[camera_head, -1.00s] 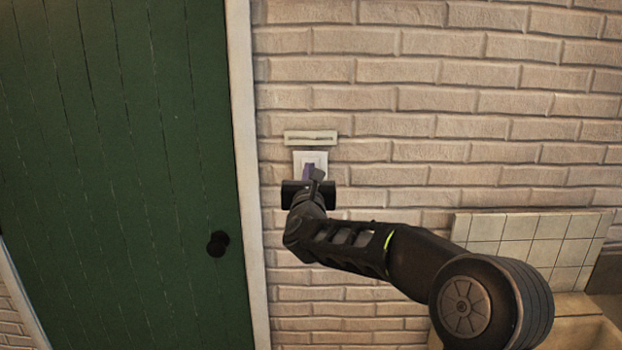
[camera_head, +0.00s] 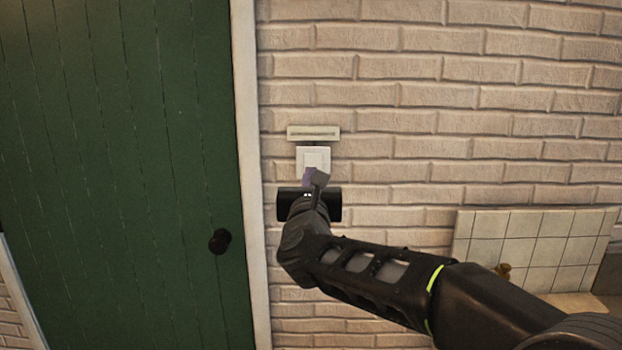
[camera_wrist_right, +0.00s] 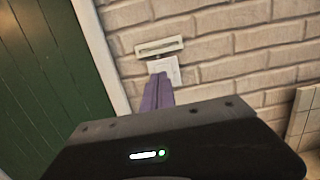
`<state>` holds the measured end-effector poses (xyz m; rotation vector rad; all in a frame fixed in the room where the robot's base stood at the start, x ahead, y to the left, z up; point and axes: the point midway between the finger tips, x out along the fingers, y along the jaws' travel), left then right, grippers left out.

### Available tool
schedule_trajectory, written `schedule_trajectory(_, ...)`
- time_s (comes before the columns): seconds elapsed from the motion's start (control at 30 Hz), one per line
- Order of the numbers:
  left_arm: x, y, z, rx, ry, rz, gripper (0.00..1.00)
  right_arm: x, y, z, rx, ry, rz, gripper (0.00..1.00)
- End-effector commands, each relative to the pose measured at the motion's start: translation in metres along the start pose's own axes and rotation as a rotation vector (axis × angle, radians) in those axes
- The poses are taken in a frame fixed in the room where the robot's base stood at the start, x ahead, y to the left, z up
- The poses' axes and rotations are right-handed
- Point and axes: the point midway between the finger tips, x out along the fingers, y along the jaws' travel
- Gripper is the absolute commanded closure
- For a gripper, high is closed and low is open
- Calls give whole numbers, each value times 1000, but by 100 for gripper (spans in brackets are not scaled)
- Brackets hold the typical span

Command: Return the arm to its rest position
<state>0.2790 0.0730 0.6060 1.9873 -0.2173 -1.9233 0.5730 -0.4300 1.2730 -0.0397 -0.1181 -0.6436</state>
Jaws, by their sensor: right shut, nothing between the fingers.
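My right arm (camera_head: 380,285) reaches in from the lower right toward the brick wall. My right gripper (camera_head: 315,178) is shut and empty, its fingertips just below and in front of a white wall switch (camera_head: 313,157). In the right wrist view the shut purple-grey fingers (camera_wrist_right: 157,90) point up at the switch (camera_wrist_right: 164,68) and cover its lower part. I cannot tell whether a small gap separates the fingertips from the switch. My left gripper is not in view.
A pale label plate (camera_head: 313,133) sits above the switch. A green door (camera_head: 120,180) with a dark knob (camera_head: 220,241) and white frame stands on the left. White tiles (camera_head: 540,245) and a light counter edge (camera_head: 580,302) are at the lower right.

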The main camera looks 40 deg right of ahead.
Motion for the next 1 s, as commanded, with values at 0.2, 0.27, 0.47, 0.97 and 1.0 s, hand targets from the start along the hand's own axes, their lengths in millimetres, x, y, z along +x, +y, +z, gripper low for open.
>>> schedule_trajectory(0.2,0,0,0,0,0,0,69,0,0,0,0,0,0,100)
schedule_trajectory(0.27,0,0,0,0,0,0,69,0,0,0,0,0,0,100)
schedule_trajectory(0.47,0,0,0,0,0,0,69,0,0,0,-22,0,0,100)
schedule_trajectory(0.97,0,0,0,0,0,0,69,-21,80,-154,-1349,15,428,100)
schedule_trajectory(1.0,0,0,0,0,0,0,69,-30,92,-185,-1469,3,510,100)
